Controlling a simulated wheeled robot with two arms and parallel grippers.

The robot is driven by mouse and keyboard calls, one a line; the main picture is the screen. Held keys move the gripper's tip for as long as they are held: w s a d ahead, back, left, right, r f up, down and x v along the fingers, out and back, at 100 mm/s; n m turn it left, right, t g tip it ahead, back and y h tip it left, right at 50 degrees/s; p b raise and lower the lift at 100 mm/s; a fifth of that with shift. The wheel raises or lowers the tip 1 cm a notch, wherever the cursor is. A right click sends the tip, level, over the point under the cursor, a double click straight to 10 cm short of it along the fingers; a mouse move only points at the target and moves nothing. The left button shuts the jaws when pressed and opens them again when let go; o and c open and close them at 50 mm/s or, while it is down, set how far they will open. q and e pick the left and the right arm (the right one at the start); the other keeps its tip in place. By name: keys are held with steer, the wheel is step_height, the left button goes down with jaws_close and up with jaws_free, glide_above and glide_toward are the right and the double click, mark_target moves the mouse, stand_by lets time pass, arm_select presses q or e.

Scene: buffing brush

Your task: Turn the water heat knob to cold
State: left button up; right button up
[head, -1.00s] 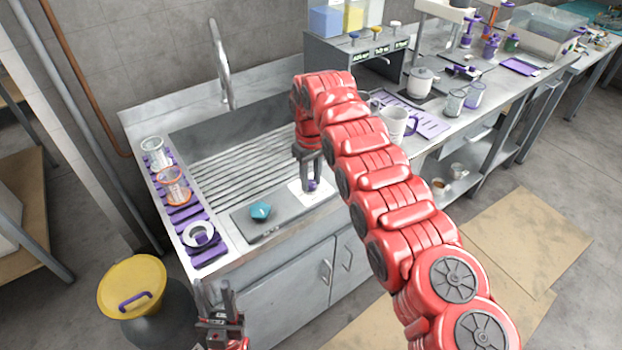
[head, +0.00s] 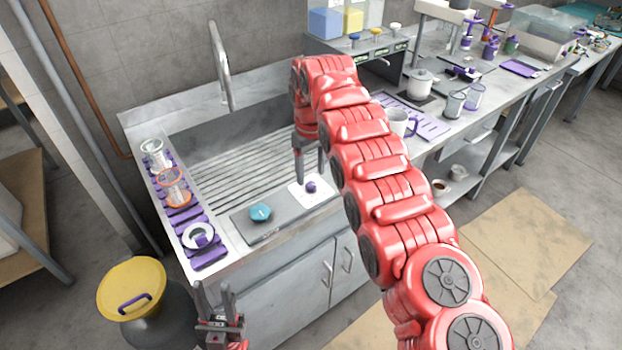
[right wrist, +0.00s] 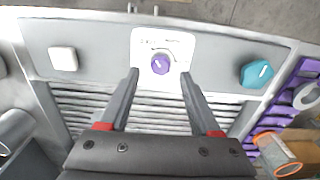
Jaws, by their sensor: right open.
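The purple knob (head: 311,187) sits on a white plate (head: 300,195) on the sink's front ledge. In the right wrist view the knob (right wrist: 160,63) carries a small light pointer mark, and the plate (right wrist: 145,45) has print too small to read. My right gripper (head: 311,166) is open and empty, just above and behind the knob. In its wrist view the two fingertips (right wrist: 160,74) are spread on either side, apart from the knob. My left gripper (head: 215,292) is open and empty, low in front of the sink cabinet.
A teal knob (head: 260,212) is on the same ledge. A white square piece (right wrist: 63,58) is on its other side in the wrist view. Purple racks with cups (head: 173,187) line the sink's left edge. A yellow-lidded bin (head: 131,287) stands front left. A mug (head: 396,121) is behind my right arm.

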mark_target(311, 184)
step_height(311, 184, up, 14)
steer(key=p, duration=1.2)
